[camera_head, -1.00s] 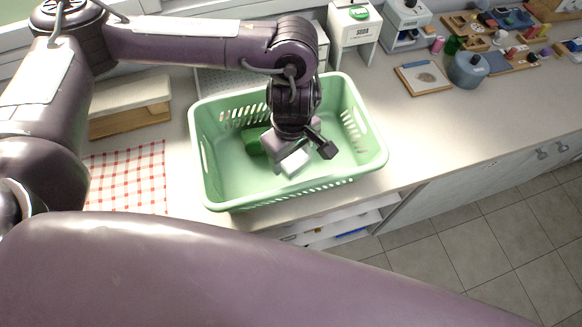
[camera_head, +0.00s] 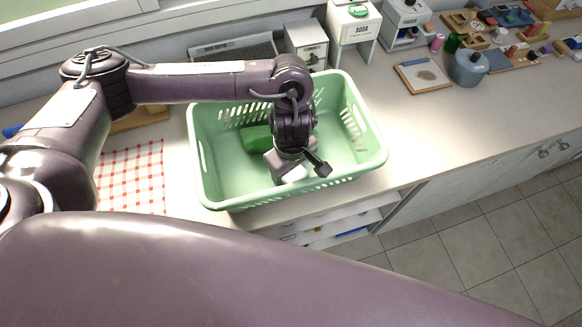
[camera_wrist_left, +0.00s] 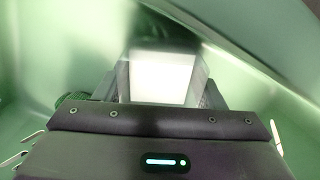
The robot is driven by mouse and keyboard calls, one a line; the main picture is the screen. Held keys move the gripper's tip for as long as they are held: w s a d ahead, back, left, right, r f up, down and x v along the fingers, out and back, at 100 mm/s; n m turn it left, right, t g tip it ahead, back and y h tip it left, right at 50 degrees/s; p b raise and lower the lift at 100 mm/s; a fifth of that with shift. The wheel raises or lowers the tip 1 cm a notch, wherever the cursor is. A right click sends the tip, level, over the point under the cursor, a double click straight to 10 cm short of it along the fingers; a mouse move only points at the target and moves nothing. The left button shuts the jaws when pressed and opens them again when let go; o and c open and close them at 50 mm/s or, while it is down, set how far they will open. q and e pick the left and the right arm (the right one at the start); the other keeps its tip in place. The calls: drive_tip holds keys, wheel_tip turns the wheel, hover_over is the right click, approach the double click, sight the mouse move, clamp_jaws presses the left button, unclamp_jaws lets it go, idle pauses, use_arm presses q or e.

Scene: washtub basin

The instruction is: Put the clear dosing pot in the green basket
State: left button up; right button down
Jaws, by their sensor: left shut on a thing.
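The green basket (camera_head: 200,178) stands on the counter near its front edge. My left gripper (camera_head: 303,172) reaches down inside it, toward the front wall. It is shut on the clear dosing pot (camera_head: 295,174), of which only a pale white patch shows below the gripper. In the left wrist view the pot (camera_wrist_left: 162,78) is a bright whitish block between the two fingers (camera_wrist_left: 160,95), with green basket wall around it. I cannot tell whether the pot touches the basket floor. My right gripper is not in view.
A dark green thing (camera_head: 257,139) lies in the basket behind the gripper. A red checked cloth (camera_head: 132,177) lies left of the basket. A white soda box (camera_head: 353,28) stands behind it.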

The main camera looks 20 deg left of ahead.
sight(291, 176)
use_arm(q)
drive_tip(key=o, duration=1)
drive_tip(key=shift+f, duration=0.15)
wheel_tip(291, 176, up, 12)
drive_tip(key=shift+r, duration=0.2)
